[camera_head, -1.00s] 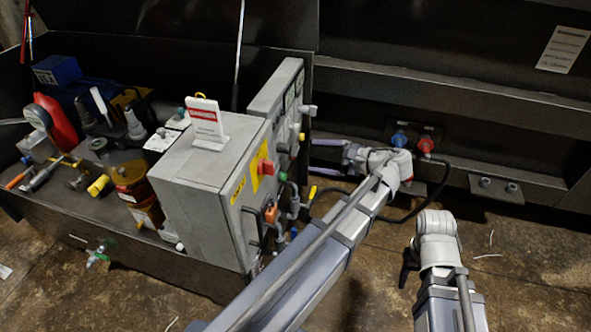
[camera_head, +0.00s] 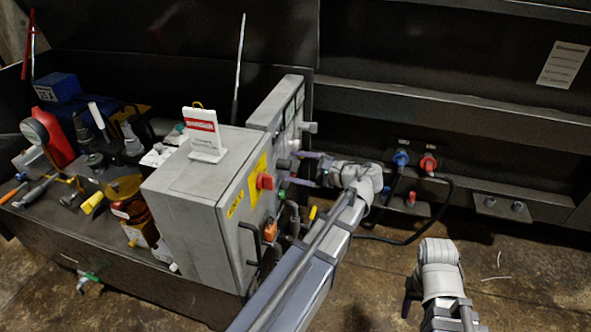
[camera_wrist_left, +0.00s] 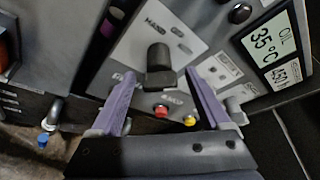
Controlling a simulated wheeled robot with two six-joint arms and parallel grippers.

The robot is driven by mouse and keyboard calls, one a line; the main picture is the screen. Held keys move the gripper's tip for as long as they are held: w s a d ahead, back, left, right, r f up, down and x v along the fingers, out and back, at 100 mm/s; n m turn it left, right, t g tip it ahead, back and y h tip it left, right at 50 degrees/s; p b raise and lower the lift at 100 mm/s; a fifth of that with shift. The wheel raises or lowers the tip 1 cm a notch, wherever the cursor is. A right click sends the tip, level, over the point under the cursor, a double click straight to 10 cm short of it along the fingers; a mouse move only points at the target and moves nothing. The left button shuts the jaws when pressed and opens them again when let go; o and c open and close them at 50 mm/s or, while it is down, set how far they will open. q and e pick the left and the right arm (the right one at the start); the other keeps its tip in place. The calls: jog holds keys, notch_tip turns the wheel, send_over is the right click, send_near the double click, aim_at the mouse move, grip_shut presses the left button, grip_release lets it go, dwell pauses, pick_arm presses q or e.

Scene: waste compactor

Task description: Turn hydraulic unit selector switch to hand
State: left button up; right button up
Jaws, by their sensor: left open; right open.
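The selector switch is a black knob (camera_wrist_left: 159,58) on a light plate in the left wrist view, with the word HAND (camera_wrist_left: 160,20) printed above it. Other lettering below is partly hidden, and I cannot tell clearly where the knob points. My left gripper (camera_wrist_left: 160,76) is open, its two purple fingers on either side of the knob's lower part; contact cannot be told. In the head view the left gripper (camera_head: 300,168) faces the panel side of the grey control box (camera_head: 190,200). My right gripper (camera_head: 408,297) hangs over the floor, far from the panel, its fingers mostly hidden.
A red button (camera_wrist_left: 161,111) and a yellow button (camera_wrist_left: 189,120) sit below the knob, near the fingers. A display (camera_wrist_left: 275,47) is at right. A red rotary switch (camera_head: 265,181) is on the box front. Blue (camera_head: 401,158) and red connectors (camera_head: 428,163) with a black cable are behind the left arm.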

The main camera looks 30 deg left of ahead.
pick_arm(q)
jog(key=shift+a, duration=0.25)
jog(key=shift+f, duration=0.1)
grip_shut()
dwell(0.5)
